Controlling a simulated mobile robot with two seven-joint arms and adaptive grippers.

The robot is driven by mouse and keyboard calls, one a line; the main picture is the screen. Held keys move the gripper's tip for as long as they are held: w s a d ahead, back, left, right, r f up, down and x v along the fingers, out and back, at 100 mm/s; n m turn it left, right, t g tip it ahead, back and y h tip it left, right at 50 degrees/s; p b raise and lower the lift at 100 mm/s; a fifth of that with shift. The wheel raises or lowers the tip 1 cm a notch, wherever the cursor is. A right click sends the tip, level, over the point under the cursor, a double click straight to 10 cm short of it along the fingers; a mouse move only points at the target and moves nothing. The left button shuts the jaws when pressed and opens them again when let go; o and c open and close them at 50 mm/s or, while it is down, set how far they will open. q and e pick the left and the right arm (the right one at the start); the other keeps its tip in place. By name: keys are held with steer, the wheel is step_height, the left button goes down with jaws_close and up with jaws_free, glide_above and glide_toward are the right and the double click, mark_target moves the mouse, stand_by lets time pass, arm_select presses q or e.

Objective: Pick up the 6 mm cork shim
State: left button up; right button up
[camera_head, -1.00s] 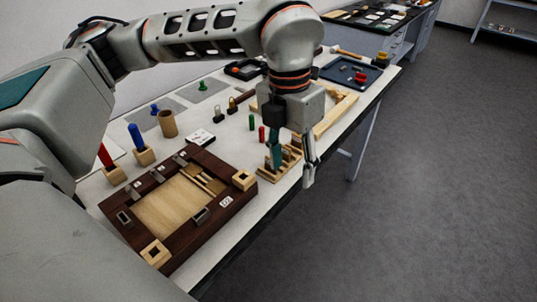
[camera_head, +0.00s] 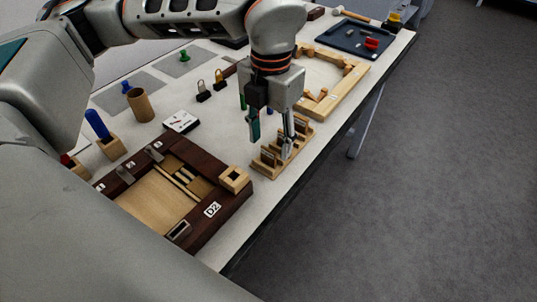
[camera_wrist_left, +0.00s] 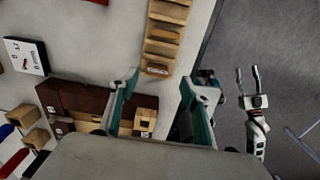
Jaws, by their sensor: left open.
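A light wooden slotted rack (camera_head: 264,168) stands near the table's front edge, with several thin upright pieces in its slots. It also shows at the top of the left wrist view (camera_wrist_left: 157,58). I cannot tell which piece is the 6 mm cork shim. My left gripper (camera_head: 270,145) points down at the rack, fingers apart and nothing between them. In the head view its fingers hide part of the rack; in the left wrist view the fingertips (camera_wrist_left: 159,80) lie below the rack's near end, apart from it. My right gripper (camera_wrist_left: 249,80) shows only in the left wrist view, open and empty beyond the table edge.
A dark wooden tray marked D2 (camera_head: 221,217) lies left of the rack. A light wooden frame (camera_head: 345,93) and a dark blue tray (camera_head: 338,39) lie farther back. Padlocks (camera_head: 203,91), a white card (camera_head: 181,122) and a cork-coloured cup (camera_head: 140,105) stand behind.

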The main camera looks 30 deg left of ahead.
mark_target(268, 149)
arm_select(q)
steer(key=f, duration=0.5)
steer(key=shift+a, duration=0.25)
steer(key=c, duration=0.8)
steer(key=shift+r, duration=0.15)
